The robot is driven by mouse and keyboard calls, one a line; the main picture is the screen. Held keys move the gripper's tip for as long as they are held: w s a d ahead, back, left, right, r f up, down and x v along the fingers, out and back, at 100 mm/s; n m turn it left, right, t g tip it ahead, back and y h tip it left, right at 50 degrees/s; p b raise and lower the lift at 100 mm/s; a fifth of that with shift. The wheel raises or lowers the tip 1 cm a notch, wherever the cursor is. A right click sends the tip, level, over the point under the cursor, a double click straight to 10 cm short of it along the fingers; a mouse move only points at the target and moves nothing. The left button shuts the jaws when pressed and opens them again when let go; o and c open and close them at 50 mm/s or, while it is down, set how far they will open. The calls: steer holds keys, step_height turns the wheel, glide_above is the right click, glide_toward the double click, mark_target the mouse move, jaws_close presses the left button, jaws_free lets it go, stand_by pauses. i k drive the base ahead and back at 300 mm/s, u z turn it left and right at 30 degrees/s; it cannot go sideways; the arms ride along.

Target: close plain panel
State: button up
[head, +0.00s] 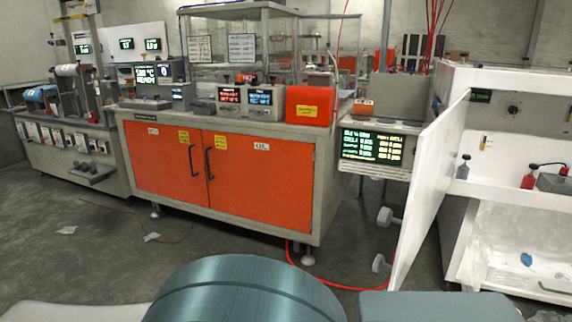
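A plain white panel (428,190) stands swung open at the right, seen nearly edge-on. It is joined to the front of a white cabinet (505,78), but its hinge line is hard to make out. Two pale round knobs, an upper one (386,216) and a lower one (380,263), stick out from the panel's left face. The cabinet's interior shows beside the panel. My gripper is not in view; only rounded teal and pale parts that look like my own body show along the bottom edge.
An orange-doored bench (222,168) with two shut doors stands at the centre. A display box (372,145) juts out close to the panel's left. A red hose (345,287) lies on the floor (200,250) below the panel. Bottles and a blue crumpled thing (526,259) sit inside the cabinet.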

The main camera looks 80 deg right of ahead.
mark_target(437, 148)
steer(key=z, duration=1.7)
steer(key=k, duration=1.1)
steer(key=z, duration=1.3)
steer(key=i, duration=0.35)
steer(key=u, duration=0.05)
